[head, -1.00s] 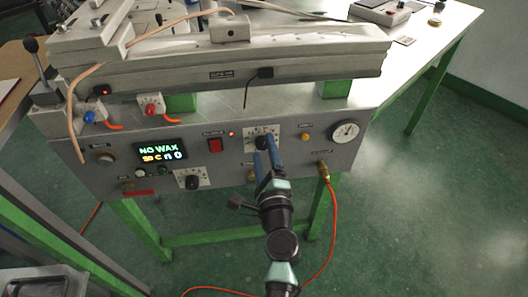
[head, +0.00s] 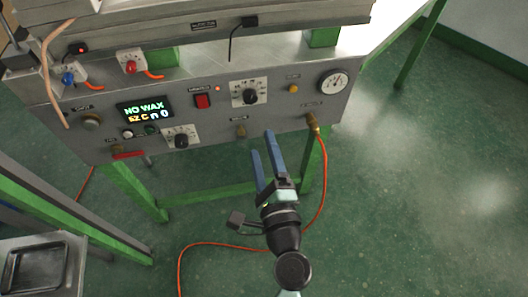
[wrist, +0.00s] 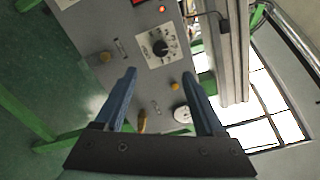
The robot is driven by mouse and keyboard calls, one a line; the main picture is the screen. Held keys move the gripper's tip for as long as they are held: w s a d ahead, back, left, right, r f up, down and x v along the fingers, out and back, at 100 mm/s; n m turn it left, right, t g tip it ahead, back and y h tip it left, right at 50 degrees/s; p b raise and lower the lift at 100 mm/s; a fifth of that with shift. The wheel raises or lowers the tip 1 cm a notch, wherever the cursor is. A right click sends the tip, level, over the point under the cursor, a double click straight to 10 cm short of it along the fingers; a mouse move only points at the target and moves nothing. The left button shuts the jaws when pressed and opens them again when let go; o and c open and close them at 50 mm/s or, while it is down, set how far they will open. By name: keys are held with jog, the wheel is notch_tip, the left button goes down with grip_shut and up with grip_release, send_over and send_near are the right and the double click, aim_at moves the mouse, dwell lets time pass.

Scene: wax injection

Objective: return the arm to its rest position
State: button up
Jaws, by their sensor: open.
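My gripper (head: 263,153) is open, with its two blue fingers apart and nothing between them. In the head view it stands in front of and below the lower edge of the wax machine's control panel (head: 215,128). In the wrist view my gripper (wrist: 165,85) points toward the panel, and a black dial (wrist: 160,48) on a white scale plate shows beyond the fingertips. The same dial (head: 250,96) is uncovered in the head view. The display (head: 146,109) reads "NO WAX" with a second line below.
An orange hose (head: 323,180) hangs from a brass fitting at the panel's right and runs along the floor. Green table legs (head: 136,190) stand below the machine. A dark tray (head: 35,268) is at lower left. The floor at right is clear.

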jog(key=shift+s+d, duration=0.1)
jog(key=shift+s, duration=0.1)
jog(key=shift+r, duration=0.1)
dwell(0.4)
jog(key=w+a+r+n+t+y, duration=0.15)
jog(key=r+n, duration=0.55)
jog(key=r, duration=0.8)
jog(key=w+r+n+t, duration=0.3)
jog(key=r+n, duration=0.5)
jog(key=r, duration=0.7)
jog(key=s+d+r+n+t+h, duration=0.2)
jog(key=s+r+t+h, duration=0.3)
jog(key=r, duration=0.7)
jog(key=s+d+r+n+t+h, duration=0.1)
jog(key=s+d+r+n+h, duration=0.15)
jog(key=s+r, duration=0.65)
notch_tip(320, 180, up, 23)
jog(key=w+p, duration=0.2)
jog(key=p, duration=2)
jog(key=shift+w+r+y+p, duration=0.2)
jog(key=shift+w+y+p, duration=0.05)
jog(key=shift+y+p, duration=0.15)
